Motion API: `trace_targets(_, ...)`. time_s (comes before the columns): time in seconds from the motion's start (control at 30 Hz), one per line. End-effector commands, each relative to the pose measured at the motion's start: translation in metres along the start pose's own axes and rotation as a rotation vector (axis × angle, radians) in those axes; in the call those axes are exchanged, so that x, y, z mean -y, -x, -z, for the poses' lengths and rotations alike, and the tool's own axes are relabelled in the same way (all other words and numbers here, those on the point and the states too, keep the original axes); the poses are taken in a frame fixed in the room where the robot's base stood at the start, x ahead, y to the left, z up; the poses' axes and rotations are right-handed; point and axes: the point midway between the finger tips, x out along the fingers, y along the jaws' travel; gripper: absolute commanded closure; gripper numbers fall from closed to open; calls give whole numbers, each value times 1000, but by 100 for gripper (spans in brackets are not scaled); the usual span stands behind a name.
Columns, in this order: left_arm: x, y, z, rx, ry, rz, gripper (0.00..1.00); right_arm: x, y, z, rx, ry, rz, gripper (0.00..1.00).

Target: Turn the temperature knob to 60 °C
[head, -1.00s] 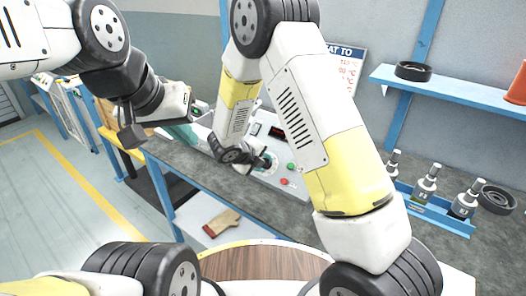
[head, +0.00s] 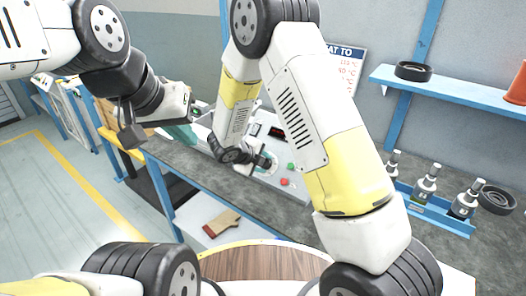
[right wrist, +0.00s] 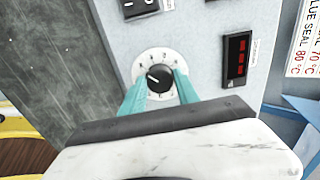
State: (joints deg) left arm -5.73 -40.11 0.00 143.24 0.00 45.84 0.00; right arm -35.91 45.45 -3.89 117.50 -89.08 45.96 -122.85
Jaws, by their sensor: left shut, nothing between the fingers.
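The temperature knob (right wrist: 160,77) is a black round knob on a white dial with small marks. Its light pointer line points toward the upper left; the numbers are too small to read surely. My right gripper (right wrist: 161,90) has its two teal fingers on either side of the knob, with the dial between them. They look spread; contact with the knob is unclear. In the head view my right gripper (head: 265,161) is at the grey control panel (head: 293,196) and hides most of the dial. My left gripper (head: 181,133) is shut and empty, left of the panel.
A dark display with red digits (right wrist: 237,60) and a black switch (right wrist: 138,7) are on the panel. A green button (head: 291,166) and a red button (head: 285,182) sit right of the dial. A blue rack (head: 440,217) with bottle-like items stands on the bench at right.

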Motion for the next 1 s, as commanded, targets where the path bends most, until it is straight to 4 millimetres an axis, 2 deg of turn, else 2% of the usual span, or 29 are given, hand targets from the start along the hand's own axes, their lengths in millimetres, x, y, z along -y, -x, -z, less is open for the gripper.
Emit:
trace_targets(0.03, 0, 0, 0, 0, 0, 0, 100, 0, 0, 0, 1, 0, 0, 51)
trace_targets(0.1, 0, 0, 0, 0, 0, 0, 100, 0, 0, 0, 1, 0, 0, 43)
trace_targets(0.47, 0, 0, 0, 0, 0, 0, 100, 0, 5, 0, 1, -1, 0, 43)
trace_targets(0.8, 0, 0, 0, 0, 0, 0, 100, 0, 59, -1, 3, -1, 1, 43)
trace_targets(1.0, 0, 0, 0, 0, 0, 0, 100, 0, 77, 0, 1, -1, 0, 43)
